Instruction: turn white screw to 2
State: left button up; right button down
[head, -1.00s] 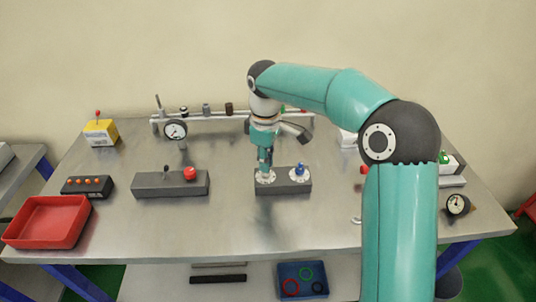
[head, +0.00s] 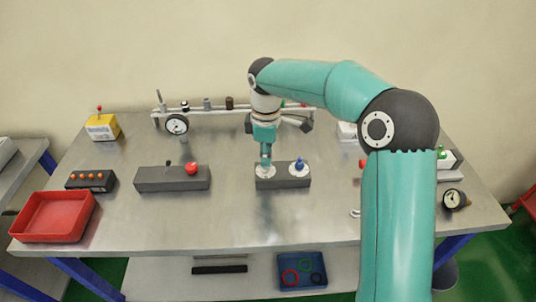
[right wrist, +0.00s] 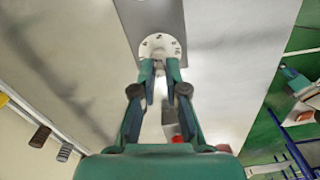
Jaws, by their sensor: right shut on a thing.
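A grey block (head: 283,183) stands in the middle of the table with two round white dials on top. My right gripper (head: 265,164) points down over the left dial (head: 266,173). In the right wrist view its fingertips (right wrist: 160,64) are closed together at the edge of the numbered white dial (right wrist: 161,44). They are shut on the white screw, which is mostly hidden between them. I cannot read which number it points at. The blue screw (head: 299,163) stands on the right dial, clear of the gripper. My left gripper is not in view.
A grey block with a red knob (head: 191,169) stands to the left. A red tray (head: 52,216) is at the front left corner. A rail with gauge (head: 176,124) runs behind. The table front is mostly clear.

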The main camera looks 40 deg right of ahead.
jog(key=c, duration=1.2)
grip_release()
jog(key=shift+a, duration=0.15)
jog(key=shift+r, duration=0.1)
notch_tip(320, 180, up, 12)
jog(key=shift+f, duration=0.2)
